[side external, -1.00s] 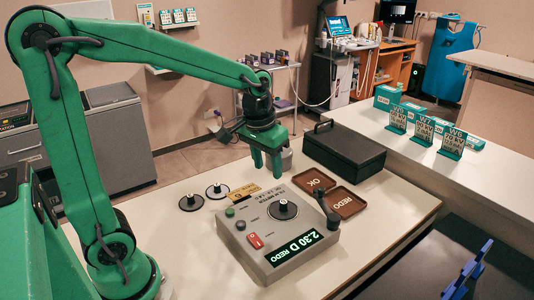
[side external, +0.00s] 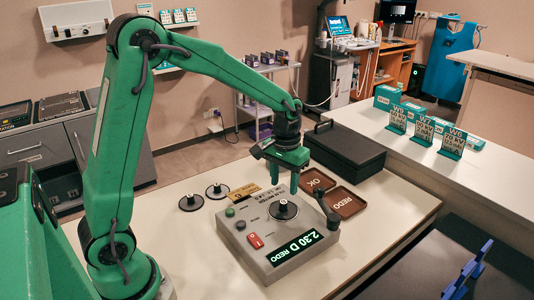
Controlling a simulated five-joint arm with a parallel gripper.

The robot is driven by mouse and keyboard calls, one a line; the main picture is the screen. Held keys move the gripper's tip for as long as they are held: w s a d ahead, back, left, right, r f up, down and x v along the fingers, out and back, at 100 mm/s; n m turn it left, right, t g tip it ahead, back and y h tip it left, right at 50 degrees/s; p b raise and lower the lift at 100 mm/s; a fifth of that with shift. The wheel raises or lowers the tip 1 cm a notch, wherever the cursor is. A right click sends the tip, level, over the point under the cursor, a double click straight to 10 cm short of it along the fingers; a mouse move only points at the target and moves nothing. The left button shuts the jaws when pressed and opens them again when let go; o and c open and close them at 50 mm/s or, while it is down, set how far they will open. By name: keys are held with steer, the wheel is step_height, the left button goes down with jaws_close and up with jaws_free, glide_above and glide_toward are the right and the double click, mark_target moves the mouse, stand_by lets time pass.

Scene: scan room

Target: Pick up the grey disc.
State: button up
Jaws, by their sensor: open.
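Three round discs with black knobs show. One dark grey disc (side external: 191,202) lies flat on the white table left of the meter. A paler grey disc (side external: 217,191) lies just behind and right of it. A third disc (side external: 283,210) sits on top of the grey meter (side external: 272,240). I cannot tell which one the task means by the grey disc. My gripper (side external: 284,181) is open and empty, pointing down above and behind the meter. It is up and to the right of the two table discs, apart from them.
A black box (side external: 345,155) stands right of my gripper. Brown OK (side external: 317,180) and REDO (side external: 346,201) trays lie right of the meter. A yellow label plate (side external: 243,191) lies behind the meter. The table's front left is clear.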

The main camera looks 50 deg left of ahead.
mark_target(283, 202)
steer(key=shift+f, duration=0.65)
steer(key=shift+f, duration=0.15)
steer(key=shift+f, duration=2.45)
jaws_close()
